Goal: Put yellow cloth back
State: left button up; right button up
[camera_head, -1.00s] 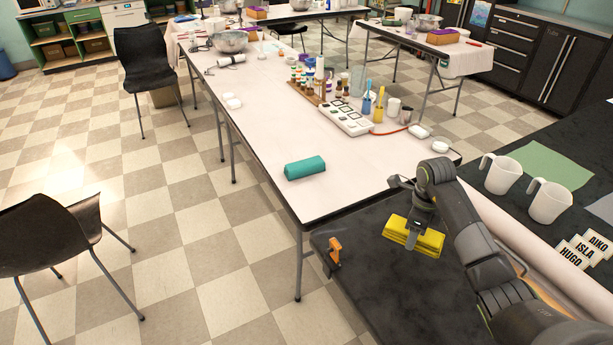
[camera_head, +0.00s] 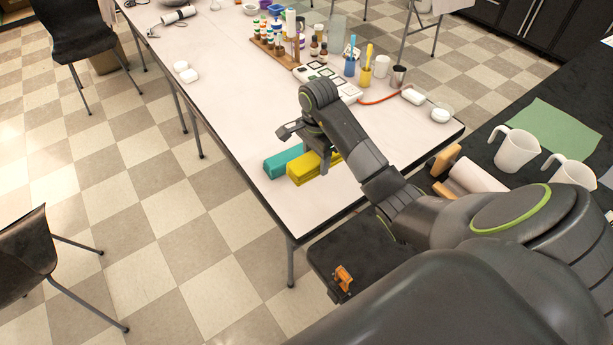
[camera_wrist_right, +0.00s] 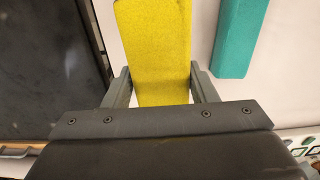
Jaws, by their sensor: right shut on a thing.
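The yellow cloth (camera_head: 308,172) is a folded block at the near end of the white table (camera_head: 232,120), right beside the teal cloth (camera_head: 284,161). My right gripper (camera_head: 326,163) is shut on the yellow cloth from above. In the right wrist view the yellow cloth (camera_wrist_right: 157,50) lies between the two fingers of my right gripper (camera_wrist_right: 160,85), and the teal cloth (camera_wrist_right: 240,38) lies to its right with a narrow gap. I cannot tell whether the yellow cloth touches the table or hovers just above it. My left gripper is not in view.
A black worktop with an orange clamp (camera_head: 343,278) adjoins the table's near end. White jugs (camera_head: 516,150) and a green sheet (camera_head: 552,128) are on the right. Bottles, a white switch box (camera_head: 333,82) and cups stand farther back.

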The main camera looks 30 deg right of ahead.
jog(key=b, duration=0.5)
send_over(315, 190)
notch_tip(315, 190, down, 6)
jog(key=shift+r, duration=0.25)
jog(key=shift+f+b, duration=0.6)
jog(key=shift+f, duration=1.5)
jog(key=shift+f, duration=0.1)
jog(key=o, duration=0.9)
jog(key=shift+o, duration=0.2)
